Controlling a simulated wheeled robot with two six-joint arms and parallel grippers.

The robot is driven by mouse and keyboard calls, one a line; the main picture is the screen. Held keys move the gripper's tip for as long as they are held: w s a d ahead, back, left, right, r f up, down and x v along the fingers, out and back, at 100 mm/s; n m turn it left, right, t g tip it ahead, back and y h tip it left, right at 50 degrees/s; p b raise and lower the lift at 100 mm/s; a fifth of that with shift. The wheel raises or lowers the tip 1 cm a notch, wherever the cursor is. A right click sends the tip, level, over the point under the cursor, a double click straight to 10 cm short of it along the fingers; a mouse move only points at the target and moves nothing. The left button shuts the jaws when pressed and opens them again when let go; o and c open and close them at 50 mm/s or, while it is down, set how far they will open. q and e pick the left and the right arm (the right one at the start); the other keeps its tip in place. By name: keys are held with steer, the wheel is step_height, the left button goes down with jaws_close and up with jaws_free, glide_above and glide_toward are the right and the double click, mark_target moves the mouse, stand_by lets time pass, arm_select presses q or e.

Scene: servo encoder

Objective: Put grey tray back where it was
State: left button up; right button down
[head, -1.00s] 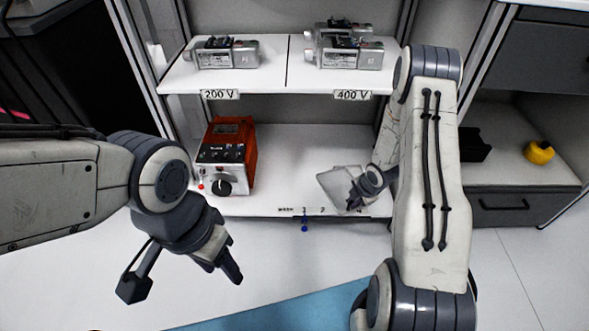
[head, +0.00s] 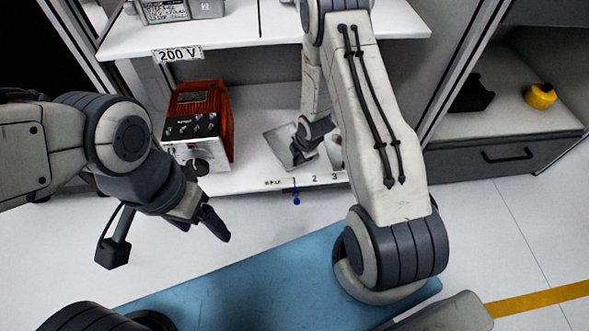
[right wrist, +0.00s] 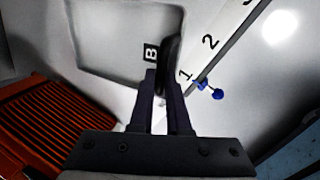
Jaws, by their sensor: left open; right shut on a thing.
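The grey tray (head: 279,143) is a flat, thin piece over the lower shelf, right of the orange-red device and behind the number 1. My right gripper (head: 299,155) is shut on its right side. In the right wrist view the tray (right wrist: 115,32) lies beyond the fingers (right wrist: 162,85), with a "B" label beside them. I cannot tell whether the tray touches the shelf. My left gripper (head: 217,222) is open and empty, in front of the shelf and apart from everything.
The device (head: 203,125) stands left on the lower shelf (head: 253,100); it also shows in the right wrist view (right wrist: 40,120). A blue knob (head: 296,200) hangs at the shelf's front edge. The upper shelf (head: 225,32) holds metal units. A blue mat (head: 250,265) lies below.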

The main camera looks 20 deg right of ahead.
mark_target(295, 166)
steer(key=shift+w+a+f, duration=0.1)
steer(key=shift+a+f, duration=0.3)
steer(key=shift+a, duration=0.15)
step_height(295, 166, down, 4)
steer(key=b, duration=0.3)
steer(key=shift+r, duration=0.15)
steer(key=c, duration=0.9)
jaws_free()
